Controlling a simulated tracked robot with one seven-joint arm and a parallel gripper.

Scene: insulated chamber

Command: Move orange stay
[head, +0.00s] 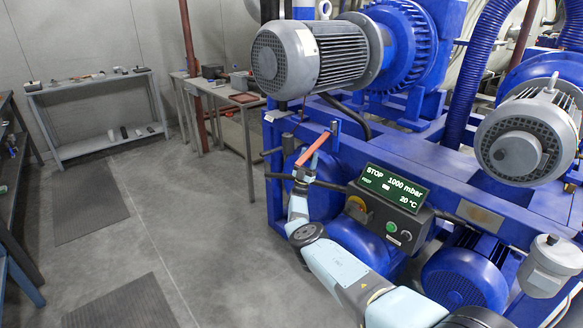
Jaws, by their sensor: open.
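The orange stay (317,151) is a short slanted bar at the left front end of the blue machine frame. Its upper end is by a small blue upright post (335,128). Its lower end meets the top of my gripper (300,176) in the picture. My gripper is open, its fingers small and hard to make out. I cannot tell whether the lower end of the stay lies between the fingers or just behind them.
A control box (390,211) reading STOP, 1000 mbar and 20 °C stands right of my gripper. A grey motor (310,55) overhangs above. A workbench (218,92) and shelf table (95,115) stand at the back left. The floor (165,215) between is clear apart from flat mats (90,215).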

